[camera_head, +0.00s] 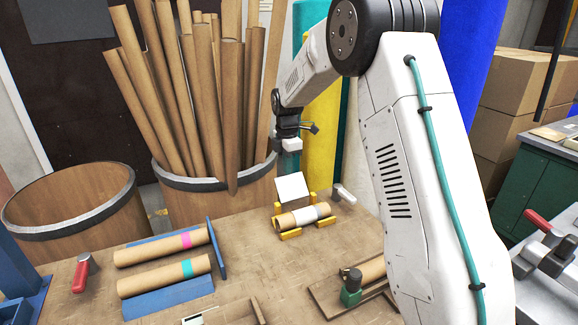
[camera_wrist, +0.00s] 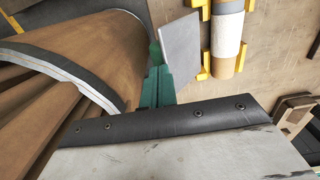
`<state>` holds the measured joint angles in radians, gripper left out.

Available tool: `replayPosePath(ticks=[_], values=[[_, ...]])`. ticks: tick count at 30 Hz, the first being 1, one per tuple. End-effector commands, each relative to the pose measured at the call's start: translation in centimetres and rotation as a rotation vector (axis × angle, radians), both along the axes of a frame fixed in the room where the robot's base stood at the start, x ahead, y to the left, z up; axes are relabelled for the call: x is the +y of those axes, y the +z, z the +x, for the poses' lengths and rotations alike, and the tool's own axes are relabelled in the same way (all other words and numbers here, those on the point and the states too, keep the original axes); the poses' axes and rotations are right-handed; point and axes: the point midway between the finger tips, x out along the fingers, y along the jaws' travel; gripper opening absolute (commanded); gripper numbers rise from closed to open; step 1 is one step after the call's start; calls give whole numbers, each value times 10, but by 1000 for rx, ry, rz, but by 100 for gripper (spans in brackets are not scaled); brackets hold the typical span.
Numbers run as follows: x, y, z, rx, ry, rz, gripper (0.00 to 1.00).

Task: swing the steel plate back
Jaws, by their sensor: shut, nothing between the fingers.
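The steel plate (camera_head: 293,189) is a small pale square that stands tilted at the back of a yellow cradle (camera_head: 291,234). A cardboard roll (camera_head: 287,220) with a white band lies in that cradle, in front of the plate. In the wrist view the plate (camera_wrist: 180,55) stands out between my fingers and the roll (camera_wrist: 227,35). My gripper (camera_head: 290,170) has teal fingers, shut and empty, pointing down just behind the plate's top edge. In the wrist view my gripper's fingertips (camera_wrist: 155,52) are close beside the plate; I cannot tell whether they touch it.
A barrel of tall cardboard tubes (camera_head: 215,190) stands behind the bench, close to my gripper. An empty barrel (camera_head: 75,205) is at the left. Two rolls with pink and teal bands (camera_head: 160,247) lie on a blue rack. A red-handled clamp (camera_head: 82,272) is at the left.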

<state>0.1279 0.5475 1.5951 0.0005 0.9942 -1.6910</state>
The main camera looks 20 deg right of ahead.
Motion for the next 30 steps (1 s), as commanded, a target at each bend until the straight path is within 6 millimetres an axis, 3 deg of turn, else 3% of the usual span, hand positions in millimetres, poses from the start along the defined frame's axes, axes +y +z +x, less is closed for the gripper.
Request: replayPosePath(ticks=[23,30], values=[[0,-6,8,-1,0,0,0],[3,9,-1,-3,3,0,0]])
